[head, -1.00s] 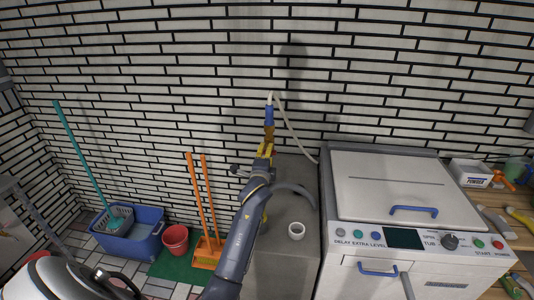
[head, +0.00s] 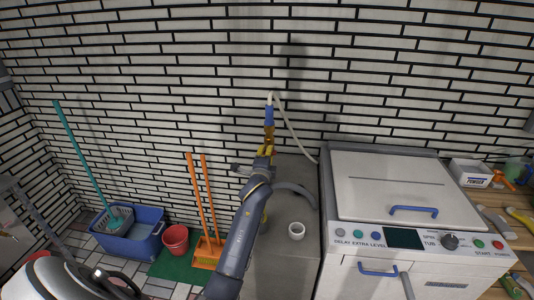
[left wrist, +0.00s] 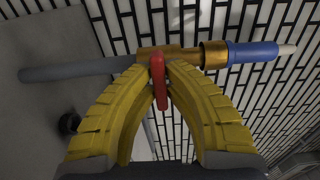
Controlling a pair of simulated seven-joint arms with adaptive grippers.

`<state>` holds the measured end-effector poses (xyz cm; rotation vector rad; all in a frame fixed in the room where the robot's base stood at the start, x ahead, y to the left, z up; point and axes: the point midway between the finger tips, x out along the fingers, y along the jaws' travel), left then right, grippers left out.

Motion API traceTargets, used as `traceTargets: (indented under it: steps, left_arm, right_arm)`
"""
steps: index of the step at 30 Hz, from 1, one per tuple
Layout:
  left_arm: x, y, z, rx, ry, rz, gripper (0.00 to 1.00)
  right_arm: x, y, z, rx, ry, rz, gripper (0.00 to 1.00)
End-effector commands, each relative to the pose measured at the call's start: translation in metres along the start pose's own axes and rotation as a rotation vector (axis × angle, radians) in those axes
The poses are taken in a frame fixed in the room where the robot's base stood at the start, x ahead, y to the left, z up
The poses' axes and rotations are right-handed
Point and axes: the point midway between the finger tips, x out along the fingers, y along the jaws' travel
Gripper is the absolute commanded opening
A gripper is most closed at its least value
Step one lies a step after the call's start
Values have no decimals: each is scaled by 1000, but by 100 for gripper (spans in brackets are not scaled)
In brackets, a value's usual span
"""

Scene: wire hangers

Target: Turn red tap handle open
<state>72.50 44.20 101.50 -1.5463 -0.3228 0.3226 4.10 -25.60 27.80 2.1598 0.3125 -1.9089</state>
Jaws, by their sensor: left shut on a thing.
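The red tap handle (left wrist: 161,84) is between the yellow fingers of my left gripper (left wrist: 160,66) in the left wrist view. The fingers are shut on it from both sides. The handle sits on a brass tap (left wrist: 213,54) with a blue hose connector (left wrist: 252,53) at one end and a grey pipe (left wrist: 80,71) at the other. In the head view my left gripper (head: 264,151) is up at the tap near the wall, and it hides the handle. The blue connector (head: 269,115) stands above it. My right gripper is not in view.
A white hose (head: 292,124) runs from the connector down behind the washing machine (head: 382,190). Orange-handled tools (head: 197,195), a red bucket (head: 175,240) and a blue mop bucket (head: 145,240) stand at left.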

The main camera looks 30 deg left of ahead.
Motion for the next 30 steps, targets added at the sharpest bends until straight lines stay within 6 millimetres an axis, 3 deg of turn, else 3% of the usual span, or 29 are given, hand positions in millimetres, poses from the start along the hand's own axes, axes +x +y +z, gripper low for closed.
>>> traceTargets:
  steps: [11, 30]
  left_arm:
    - [0, 0, 0, -75, 0, 0, 0]
    - [0, 0, 0, -642, 0, 0, 0]
  right_arm:
    - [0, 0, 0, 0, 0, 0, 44]
    - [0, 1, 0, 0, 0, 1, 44]
